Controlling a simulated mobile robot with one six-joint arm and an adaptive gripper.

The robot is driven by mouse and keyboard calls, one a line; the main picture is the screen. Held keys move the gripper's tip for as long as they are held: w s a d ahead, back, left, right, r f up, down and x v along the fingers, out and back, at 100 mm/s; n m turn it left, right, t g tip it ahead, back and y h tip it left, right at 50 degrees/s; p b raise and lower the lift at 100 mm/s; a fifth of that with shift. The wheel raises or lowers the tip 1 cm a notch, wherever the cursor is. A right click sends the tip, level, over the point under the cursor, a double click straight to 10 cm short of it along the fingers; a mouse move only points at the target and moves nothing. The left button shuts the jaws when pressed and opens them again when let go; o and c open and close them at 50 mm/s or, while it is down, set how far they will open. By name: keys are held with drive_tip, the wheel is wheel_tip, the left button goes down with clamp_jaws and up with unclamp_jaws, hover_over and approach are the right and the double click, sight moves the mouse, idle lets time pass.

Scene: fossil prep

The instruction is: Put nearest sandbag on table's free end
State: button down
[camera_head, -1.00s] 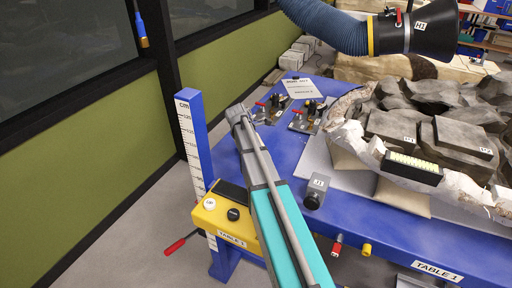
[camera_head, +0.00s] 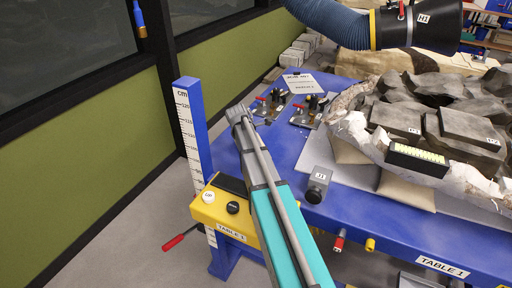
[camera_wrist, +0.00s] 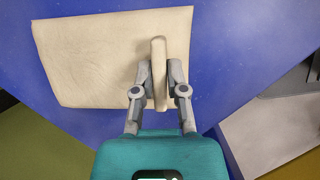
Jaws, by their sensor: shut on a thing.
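A beige, flat, roughly rectangular sandbag (camera_wrist: 95,55) lies over the blue table top (camera_wrist: 235,50) in the wrist view. My gripper (camera_wrist: 157,85) is shut on the upright strip at the sandbag's right part, one finger on each side. I cannot tell whether the bag touches the table. In the head view my arm covers the table's left end, and neither the gripper tips nor the held bag shows. The blue table (camera_head: 235,165) carries a fossil block (camera_head: 350,125) in a white jacket, with other beige sandbags (camera_head: 405,193) under it.
Two small clamp fixtures (camera_head: 308,108) and a paper sign (camera_head: 300,84) stand at the table's far left. A yellow control box (camera_head: 228,213) and a blue cm post (camera_head: 190,125) border the left end. A hose nozzle (camera_head: 420,25) hangs above.

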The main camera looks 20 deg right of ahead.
idle(0.3)
drive_tip(key=c, duration=0.7)
unclamp_jaws()
drive_tip(key=shift+a+r, duration=0.1)
drive_tip(key=shift+r, duration=0.05)
drive_tip(key=p+v, duration=1.1)
drive_tip(key=shift+r, duration=0.3)
drive_tip(key=shift+a, duration=0.1)
